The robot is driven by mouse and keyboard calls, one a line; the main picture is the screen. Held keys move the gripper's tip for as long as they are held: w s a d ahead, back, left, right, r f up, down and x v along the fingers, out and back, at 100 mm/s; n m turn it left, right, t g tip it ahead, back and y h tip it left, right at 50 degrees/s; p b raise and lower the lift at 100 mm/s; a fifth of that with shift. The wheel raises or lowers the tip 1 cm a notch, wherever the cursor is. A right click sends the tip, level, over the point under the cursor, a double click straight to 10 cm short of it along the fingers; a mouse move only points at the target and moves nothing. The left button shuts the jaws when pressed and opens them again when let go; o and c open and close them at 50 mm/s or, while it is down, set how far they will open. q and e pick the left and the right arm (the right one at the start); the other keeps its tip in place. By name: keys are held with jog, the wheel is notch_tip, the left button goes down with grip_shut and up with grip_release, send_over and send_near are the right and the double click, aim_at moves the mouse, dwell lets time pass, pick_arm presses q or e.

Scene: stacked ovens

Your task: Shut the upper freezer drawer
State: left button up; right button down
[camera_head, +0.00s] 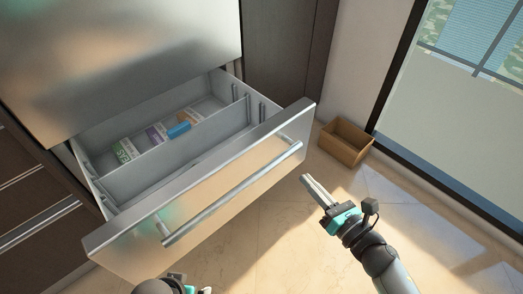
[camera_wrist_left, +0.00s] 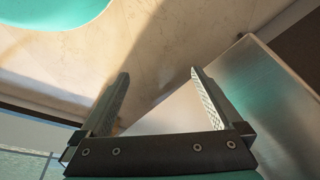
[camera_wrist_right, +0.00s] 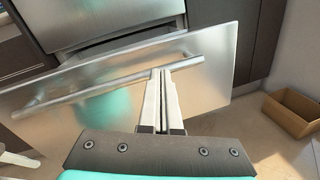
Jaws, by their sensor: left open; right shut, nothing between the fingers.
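The upper freezer drawer (camera_head: 200,202) stands pulled out, with a steel front and a long bar handle (camera_head: 232,194). Small cartons (camera_head: 152,136) lie in its rear compartment. My right gripper (camera_head: 306,179) is shut and empty, in front of the drawer's right end and apart from the handle in the head view. In the right wrist view its fingers (camera_wrist_right: 161,72) overlap the handle's right end (camera_wrist_right: 188,61); contact cannot be told. My left gripper (camera_wrist_left: 158,76) is open and empty, near the drawer front (camera_wrist_left: 262,90); in the head view only part of it shows at the bottom edge.
An open cardboard box (camera_head: 345,143) stands on the floor right of the drawer, near the wall and window (camera_head: 470,70). A steel door (camera_head: 120,60) is above the drawer. The tiled floor (camera_head: 265,245) in front is clear.

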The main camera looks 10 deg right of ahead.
jog(key=a+n+g+y, duration=0.1)
jog(key=a+n+y, duration=0.15)
jog(key=n, duration=0.25)
jog(key=b, duration=0.2)
send_near(253, 146)
jog(key=shift+n+y, duration=0.25)
jog(key=shift+n, duration=0.15)
jog(key=x, duration=0.5)
jog(key=shift+w, duration=0.35)
jog(key=shift+w+a, duration=0.45)
jog(key=shift+w, duration=0.05)
pick_arm(q)
jog(key=shift+t, duration=0.4)
jog(key=r, duration=0.2)
jog(key=w+r, duration=0.1)
jog(key=r, duration=0.1)
jog(key=shift+d+r, duration=0.1)
jog(key=shift+r, duration=0.05)
jog(key=shift+d, duration=0.1)
jog(key=shift+w, duration=0.1)
pick_arm(e)
jog(key=shift+w+a, duration=0.1)
